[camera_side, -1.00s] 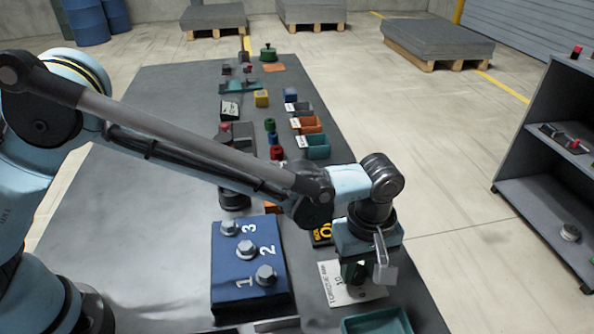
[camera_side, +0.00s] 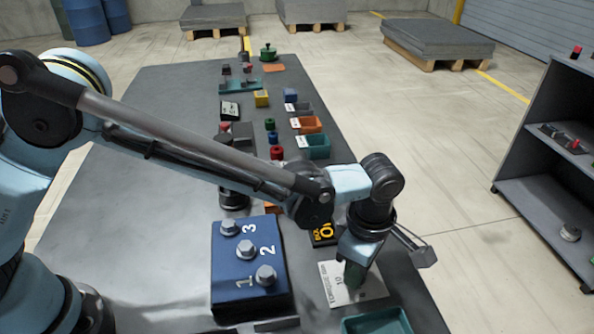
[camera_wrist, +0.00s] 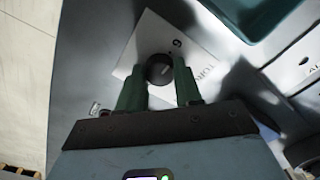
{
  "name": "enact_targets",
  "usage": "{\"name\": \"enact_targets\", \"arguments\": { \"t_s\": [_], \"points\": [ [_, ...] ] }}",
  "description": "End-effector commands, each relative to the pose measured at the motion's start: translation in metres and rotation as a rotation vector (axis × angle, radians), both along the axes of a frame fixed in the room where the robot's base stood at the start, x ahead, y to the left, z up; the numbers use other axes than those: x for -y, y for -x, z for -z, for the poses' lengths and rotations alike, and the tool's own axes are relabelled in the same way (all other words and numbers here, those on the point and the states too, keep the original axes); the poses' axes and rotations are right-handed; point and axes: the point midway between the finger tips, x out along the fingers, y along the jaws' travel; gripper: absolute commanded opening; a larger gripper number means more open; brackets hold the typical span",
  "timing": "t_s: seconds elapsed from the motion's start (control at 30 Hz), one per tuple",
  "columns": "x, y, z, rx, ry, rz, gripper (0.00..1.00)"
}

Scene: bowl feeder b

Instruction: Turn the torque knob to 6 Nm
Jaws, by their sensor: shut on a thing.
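A white torque plate (camera_side: 332,284) with printed text lies on the table near its right edge; it also shows in the wrist view (camera_wrist: 150,35). A dark round knob (camera_wrist: 159,68) with a light pointer mark stands on the plate between my two green fingers. My gripper (camera_side: 354,278) reaches down onto it, and in the wrist view the fingers (camera_wrist: 160,85) are shut around the knob. In the wrist view a digit reading 6 or 9 is near the knob, with a small mark beside it. In the side view the gripper hides the knob and part of the scale.
A blue block (camera_side: 235,290) with several numbered hex bolts stands left of the plate. A teal bin (camera_side: 378,322) lies in front of it. A black sign (camera_side: 322,236) with yellow print is behind. The table's right edge is close.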

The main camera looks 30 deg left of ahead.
Motion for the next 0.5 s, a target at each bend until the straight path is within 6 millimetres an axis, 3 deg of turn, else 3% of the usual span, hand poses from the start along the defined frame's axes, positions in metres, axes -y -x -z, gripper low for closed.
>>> {"name": "enact_targets", "arguments": {
  "t_s": [0.5],
  "points": [
    [-0.0003, -0.0003, 0.0001, 0.001, 0.000, -0.034, 0.04]
  ]
}}
